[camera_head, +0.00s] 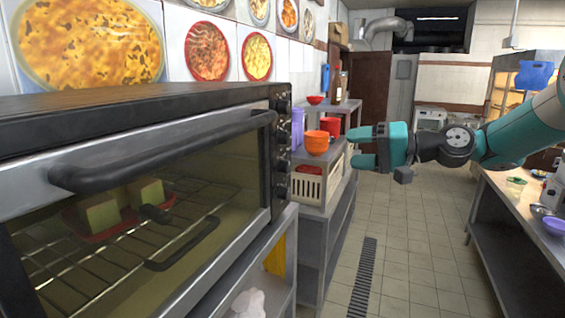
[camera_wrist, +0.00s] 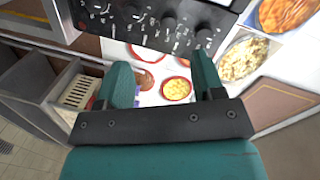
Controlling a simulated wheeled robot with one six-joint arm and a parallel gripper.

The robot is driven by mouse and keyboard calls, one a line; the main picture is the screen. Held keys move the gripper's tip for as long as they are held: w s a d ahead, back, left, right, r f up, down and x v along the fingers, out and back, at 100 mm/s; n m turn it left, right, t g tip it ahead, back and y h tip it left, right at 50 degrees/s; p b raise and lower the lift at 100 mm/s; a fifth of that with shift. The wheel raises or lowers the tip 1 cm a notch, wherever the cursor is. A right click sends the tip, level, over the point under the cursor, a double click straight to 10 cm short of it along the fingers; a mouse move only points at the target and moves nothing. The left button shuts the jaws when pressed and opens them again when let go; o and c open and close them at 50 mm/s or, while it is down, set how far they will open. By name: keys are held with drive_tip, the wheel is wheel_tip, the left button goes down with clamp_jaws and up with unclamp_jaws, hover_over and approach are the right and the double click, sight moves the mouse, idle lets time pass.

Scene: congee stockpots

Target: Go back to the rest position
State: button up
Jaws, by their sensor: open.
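My gripper (camera_head: 357,147) is in mid-air to the right of the oven, above the aisle, in the head view. Its two teal fingers are apart with nothing between them. The fingers also show in the wrist view (camera_wrist: 160,82), spread and empty. The oven (camera_head: 150,130) fills the left of the head view with its glass door shut. Behind the glass, a red plate (camera_head: 100,228) with pale blocks sits on the wire rack. In the wrist view the oven's knob panel (camera_wrist: 150,22) is at the top, beyond the fingertips.
A shelf unit with orange bowls (camera_head: 316,142), a cream crate (camera_head: 312,186) and purple cups (camera_head: 297,128) stands behind the oven. A counter with a purple bowl (camera_head: 554,226) is at the right. The tiled floor (camera_head: 410,240) between is clear, with a drain grate (camera_head: 363,280).

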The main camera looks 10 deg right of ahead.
drive_tip(key=s+a+f+n+g+h+b, duration=0.2)
drive_tip(key=s+a+f, duration=0.1)
drive_tip(key=s+a, duration=0.3)
drive_tip(key=s+a+f+n+g+h+b, duration=0.1)
drive_tip(key=s+a+f+n+g+h, duration=0.15)
drive_tip(key=s+a, duration=0.45)
drive_tip(key=s+d+f+n+g+h+b, duration=0.1)
drive_tip(key=s+d+f+h, duration=0.1)
drive_tip(key=s, duration=0.5)
drive_tip(key=s+d+f+n+g+h, duration=0.1)
drive_tip(key=s+d+f, duration=0.1)
drive_tip(key=s+f, duration=0.2)
drive_tip(key=s+d+f+n+g+h+b, duration=0.1)
drive_tip(key=s+f, duration=0.3)
drive_tip(key=s, duration=0.6)
drive_tip(key=shift+s+d+h+b, duration=0.15)
drive_tip(key=shift+d+h+b, duration=0.25)
drive_tip(key=shift+h, duration=0.45)
drive_tip(key=shift+d, duration=0.1)
